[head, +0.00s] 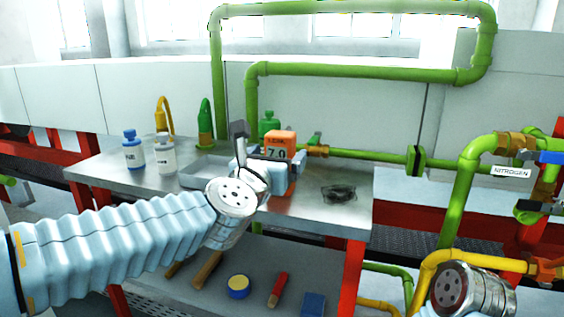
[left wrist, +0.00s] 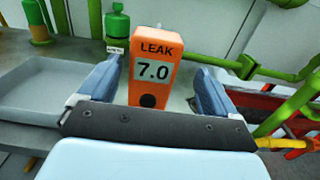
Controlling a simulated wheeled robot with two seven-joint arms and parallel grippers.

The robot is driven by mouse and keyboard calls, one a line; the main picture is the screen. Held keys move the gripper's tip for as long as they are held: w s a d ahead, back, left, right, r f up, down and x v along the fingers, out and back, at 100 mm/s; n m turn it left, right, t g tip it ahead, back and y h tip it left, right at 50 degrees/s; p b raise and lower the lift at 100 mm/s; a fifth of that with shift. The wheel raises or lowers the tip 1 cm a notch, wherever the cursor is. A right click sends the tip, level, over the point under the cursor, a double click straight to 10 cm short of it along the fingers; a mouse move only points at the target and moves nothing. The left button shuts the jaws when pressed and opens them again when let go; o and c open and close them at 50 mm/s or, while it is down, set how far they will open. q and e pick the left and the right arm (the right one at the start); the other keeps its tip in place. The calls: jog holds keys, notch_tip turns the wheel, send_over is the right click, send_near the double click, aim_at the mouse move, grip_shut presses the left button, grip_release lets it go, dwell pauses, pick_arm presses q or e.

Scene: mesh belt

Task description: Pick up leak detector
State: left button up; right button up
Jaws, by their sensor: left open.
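The leak detector (head: 280,145) is an orange upright box with a display reading 7.0, standing on the metal table. The detector's lower part is hidden by the gripper in the head view. My right arm's end shows at the lower right, but its fingers are out of view.
On the table (head: 105,165) stand a blue-capped bottle (head: 133,150), a white bottle (head: 164,154), a shallow tray (head: 200,172) and a dark mesh piece (head: 340,193). A green bottle (left wrist: 117,27) stands close behind-left of the detector. Green pipes (head: 350,70) run behind.

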aim_at(277, 147)
pick_arm(q)
jog(key=x, duration=0.3)
jog(key=p+x, duration=0.1)
jog(key=x, duration=0.1)
jog(key=shift+w+a+r, duration=0.2)
jog(key=shift+a+r, duration=0.1)
jog(key=shift+r, duration=0.05)
jog(key=c, duration=1.1)
jog(key=shift+r, duration=0.15)
jog(key=c, duration=0.3)
